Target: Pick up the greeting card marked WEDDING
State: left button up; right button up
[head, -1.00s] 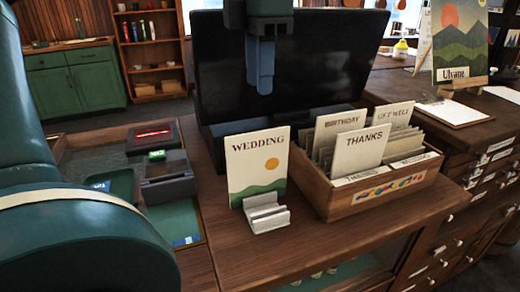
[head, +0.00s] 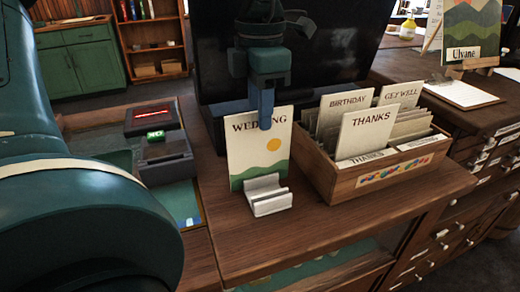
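The greeting card marked WEDDING (head: 247,156) is cream with a yellow sun and green hills. It stands upright in a small white card stand (head: 267,196) on the wooden counter. My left gripper (head: 265,108) points down from above at the card's top edge. Its blue finger overlaps the card and hides some letters of WEDDING. The fingers line up in this view, so I cannot tell their gap, or whether they touch the card. My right gripper is not in view.
A wooden box (head: 347,187) of cards, with THANKS, BIRTHDAY and GET WELL showing, stands close to the right. A large dark screen (head: 330,50) is behind. A card terminal (head: 153,118) stands at the left. The counter front is clear.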

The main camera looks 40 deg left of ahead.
aim_at(260, 151)
pick_arm(q)
notch_tip(260, 151, down, 3)
jog(key=shift+r, duration=0.15)
jog(key=shift+c, duration=0.5)
grip_shut()
